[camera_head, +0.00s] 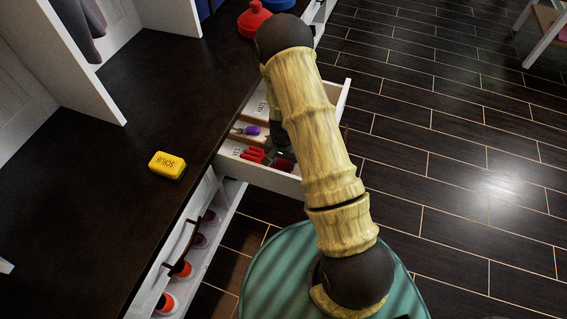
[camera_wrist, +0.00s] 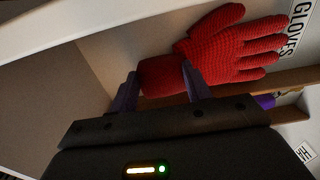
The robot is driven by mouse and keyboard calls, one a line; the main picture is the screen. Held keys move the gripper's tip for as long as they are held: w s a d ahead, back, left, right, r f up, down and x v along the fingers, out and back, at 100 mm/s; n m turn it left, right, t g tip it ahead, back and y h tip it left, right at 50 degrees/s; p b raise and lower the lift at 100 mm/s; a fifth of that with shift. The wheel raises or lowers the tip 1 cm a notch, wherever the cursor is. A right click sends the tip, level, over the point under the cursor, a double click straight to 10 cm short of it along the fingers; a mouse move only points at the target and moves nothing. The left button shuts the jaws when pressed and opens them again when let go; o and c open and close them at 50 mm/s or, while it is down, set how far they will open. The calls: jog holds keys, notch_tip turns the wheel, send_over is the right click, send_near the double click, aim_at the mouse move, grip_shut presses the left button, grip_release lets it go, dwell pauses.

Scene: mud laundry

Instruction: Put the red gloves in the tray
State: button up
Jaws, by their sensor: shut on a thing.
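The red gloves (camera_wrist: 232,45) are knitted, and one shows clearly with its fingers spread to the right in the wrist view. My gripper (camera_wrist: 159,78) has its two purple fingers closed on either side of the cuff. In the head view the red gloves (camera_head: 253,155) are in the front compartment of an open white drawer (camera_head: 270,179), partly hidden by my arm. They are by a label that reads GLOVES in the wrist view (camera_wrist: 298,28). I cannot tell whether the glove touches the drawer floor. No separate tray can be made out.
Wooden dividers split the drawer; a purple item (camera_head: 252,130) lies in the compartment behind. A yellow block (camera_head: 167,165) sits on the dark bench top (camera_head: 95,185), which is mostly bare. A lower shelf (camera_head: 215,238) holds several red items. Open tiled floor lies right.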

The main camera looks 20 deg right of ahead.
jog(key=shift+a+r, duration=0.1)
jog(key=shift+s, duration=0.1)
jog(key=shift+f, duration=0.2)
jog(key=o, duration=1.1)
jog(key=shift+c, duration=0.2)
jog(key=shift+r, duration=0.15)
notch_tip(320, 180, up, 12)
jog(key=p, duration=0.5)
